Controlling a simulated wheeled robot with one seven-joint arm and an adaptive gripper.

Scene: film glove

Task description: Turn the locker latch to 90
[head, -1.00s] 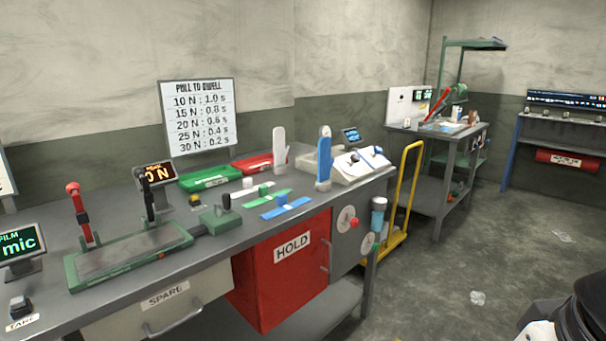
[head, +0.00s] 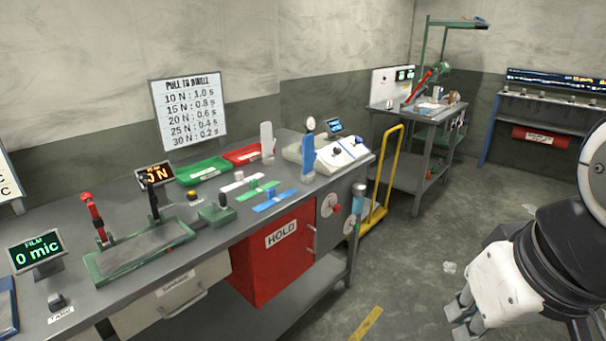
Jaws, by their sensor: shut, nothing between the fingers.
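A grey locker panel (head: 324,240) stands under the bench's right end. It carries a round pale dial with a red knob, which looks like the latch (head: 334,209). A second round dial (head: 349,224) sits on the end side. The latch's angle is too small to read. My gripper (head: 458,318) is at the lower right, low over the floor and well apart from the locker. Its fingers are shut and empty, pointing down and left. Part of my arm hides the right edge of the view.
A red HOLD door (head: 274,252) adjoins the locker on the left. A yellow cart (head: 386,185) stands just beyond the bench (head: 100,290). A second bench (head: 405,175) is behind it. The floor (head: 410,270) between my gripper and the locker is mostly clear, with small litter.

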